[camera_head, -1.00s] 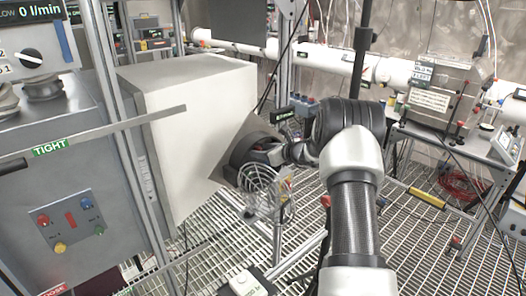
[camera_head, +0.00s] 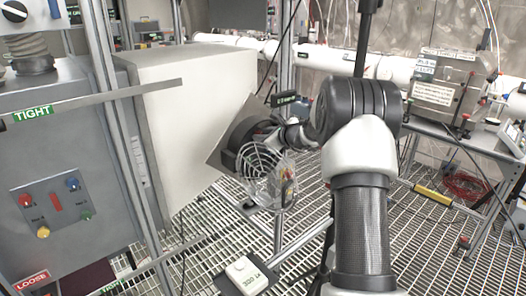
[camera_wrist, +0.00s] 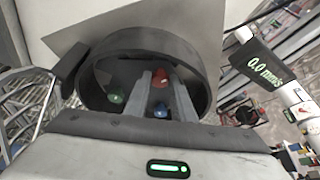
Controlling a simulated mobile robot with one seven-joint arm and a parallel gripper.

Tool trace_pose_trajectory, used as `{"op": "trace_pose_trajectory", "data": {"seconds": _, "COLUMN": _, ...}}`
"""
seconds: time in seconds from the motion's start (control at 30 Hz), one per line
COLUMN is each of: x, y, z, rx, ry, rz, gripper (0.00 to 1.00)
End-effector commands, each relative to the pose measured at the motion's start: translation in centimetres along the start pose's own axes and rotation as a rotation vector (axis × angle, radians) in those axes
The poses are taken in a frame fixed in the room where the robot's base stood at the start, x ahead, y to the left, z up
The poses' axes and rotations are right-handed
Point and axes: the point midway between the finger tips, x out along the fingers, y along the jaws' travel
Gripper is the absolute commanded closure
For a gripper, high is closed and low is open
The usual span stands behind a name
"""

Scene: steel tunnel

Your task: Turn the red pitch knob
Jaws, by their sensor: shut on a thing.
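The red pitch knob (camera_wrist: 160,75) sits inside a black round housing (camera_wrist: 140,47) in the wrist view. My gripper (camera_wrist: 161,80) reaches into the housing, and its two grey fingers are shut on the red knob at their tips. A blue knob (camera_wrist: 161,114) shows between the fingers, nearer my wrist, and a green knob (camera_wrist: 116,97) is to their left. In the head view the black housing (camera_head: 240,131) stands on a tilted grey plate (camera_head: 222,148). There the fingertips and the red knob are hidden.
A large pale box (camera_head: 180,110) stands behind the plate. A grey panel (camera_head: 58,208) with coloured knobs is at the left. A display (camera_wrist: 262,66) reads 0.0 mm/s. Grating floor lies below.

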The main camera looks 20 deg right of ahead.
Motion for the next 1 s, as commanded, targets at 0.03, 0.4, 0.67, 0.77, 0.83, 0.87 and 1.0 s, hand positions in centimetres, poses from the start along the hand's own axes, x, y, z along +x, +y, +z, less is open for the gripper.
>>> {"op": "trace_pose_trajectory", "data": {"seconds": 0.03, "x": 0.42, "y": 0.53, "z": -0.92, "rx": -0.031, "ry": -0.004, "rz": -0.013, "gripper": 1.0}}
{"op": "trace_pose_trajectory", "data": {"seconds": 0.4, "x": 0.21, "y": 0.45, "z": -0.52, "rx": -0.202, "ry": -0.001, "rz": -0.084, "gripper": 1.0}}
{"op": "trace_pose_trajectory", "data": {"seconds": 0.67, "x": 0.05, "y": 0.3, "z": -0.18, "rx": -0.247, "ry": 0.001, "rz": -0.101, "gripper": 1.0}}
{"op": "trace_pose_trajectory", "data": {"seconds": 0.77, "x": 0.0, "y": 0.26, "z": -0.09, "rx": -0.251, "ry": 0.001, "rz": -0.103, "gripper": 1.0}}
{"op": "trace_pose_trajectory", "data": {"seconds": 0.83, "x": -0.01, "y": 0.24, "z": -0.05, "rx": -0.252, "ry": 0.001, "rz": -0.103, "gripper": 1.0}}
{"op": "trace_pose_trajectory", "data": {"seconds": 0.87, "x": -0.02, "y": 0.23, "z": -0.04, "rx": -0.252, "ry": 0.001, "rz": -0.103, "gripper": 1.0}}
{"op": "trace_pose_trajectory", "data": {"seconds": 1.0, "x": -0.01, "y": 0.23, "z": -0.05, "rx": -0.251, "ry": 0.001, "rz": -0.103, "gripper": 1.0}}
